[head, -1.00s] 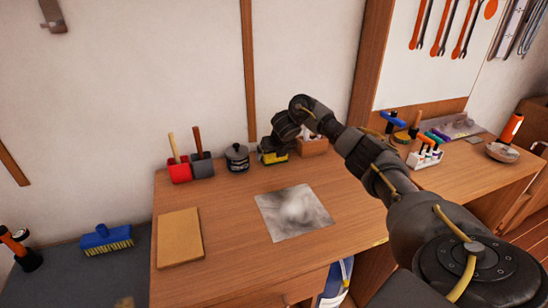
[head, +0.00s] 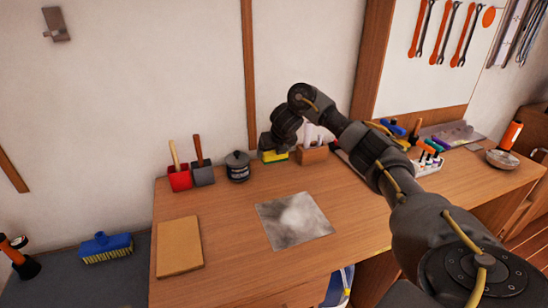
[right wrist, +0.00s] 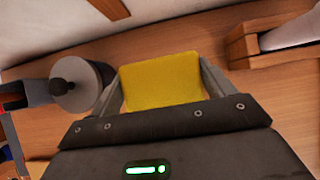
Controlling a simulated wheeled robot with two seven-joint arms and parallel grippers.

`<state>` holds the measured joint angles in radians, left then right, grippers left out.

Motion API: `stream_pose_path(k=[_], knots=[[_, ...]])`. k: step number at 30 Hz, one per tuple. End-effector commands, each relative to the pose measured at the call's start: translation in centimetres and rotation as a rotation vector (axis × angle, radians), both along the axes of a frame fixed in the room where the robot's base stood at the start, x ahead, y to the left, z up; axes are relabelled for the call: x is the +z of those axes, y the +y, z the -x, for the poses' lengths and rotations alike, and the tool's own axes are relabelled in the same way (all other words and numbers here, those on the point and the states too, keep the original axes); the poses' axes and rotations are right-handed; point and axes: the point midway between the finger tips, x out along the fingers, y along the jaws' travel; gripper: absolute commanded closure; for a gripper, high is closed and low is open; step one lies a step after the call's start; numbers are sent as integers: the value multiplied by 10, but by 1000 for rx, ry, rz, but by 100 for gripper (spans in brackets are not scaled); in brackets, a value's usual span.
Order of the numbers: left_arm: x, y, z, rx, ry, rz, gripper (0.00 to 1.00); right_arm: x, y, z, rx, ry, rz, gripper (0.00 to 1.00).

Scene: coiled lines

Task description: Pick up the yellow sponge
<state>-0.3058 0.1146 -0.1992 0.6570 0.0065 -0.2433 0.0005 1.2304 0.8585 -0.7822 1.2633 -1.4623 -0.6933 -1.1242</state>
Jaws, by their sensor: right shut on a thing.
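The yellow sponge (head: 274,156) is at the back of the wooden workbench in the head view, just under my right gripper (head: 268,151). In the right wrist view the sponge (right wrist: 161,80) fills the space between the two fingers of my right gripper (right wrist: 160,88), which is shut on it. Part of the sponge is hidden by the gripper body. A small gap under it is hard to judge from the head view. My left gripper is not in view.
A dark lidded pot (head: 237,166) stands left of the sponge, and a wooden box (head: 312,154) close to its right. Red (head: 179,178) and grey (head: 202,172) holders stand further left. A grey sheet (head: 295,220) and a tan board (head: 179,246) lie in front. The bench between is clear.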

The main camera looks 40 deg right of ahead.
Motion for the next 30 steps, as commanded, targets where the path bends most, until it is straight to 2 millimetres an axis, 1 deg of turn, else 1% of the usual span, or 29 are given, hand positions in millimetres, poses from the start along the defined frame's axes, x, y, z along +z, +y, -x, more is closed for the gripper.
stream_pose_path(k=[1, 5, 7, 10, 12, 16, 22, 30], knots=[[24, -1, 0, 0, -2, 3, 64, 25, 3, 7, 3, 0, 7, 40], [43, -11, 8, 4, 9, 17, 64, 48, 16, 23, 4, 1, 6, 40], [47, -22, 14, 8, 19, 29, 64, 50, 26, 34, 6, 1, 7, 40], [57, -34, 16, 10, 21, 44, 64, 59, 39, 50, 6, 1, 5, 40], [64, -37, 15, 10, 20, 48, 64, 63, 48, 60, 6, 3, 5, 40], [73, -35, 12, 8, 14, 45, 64, 69, 60, 76, 3, 4, 2, 40], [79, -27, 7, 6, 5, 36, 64, 73, 71, 88, 1, 4, 1, 40], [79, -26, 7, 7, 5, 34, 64, 73, 73, 91, -1, 4, -1, 40]])
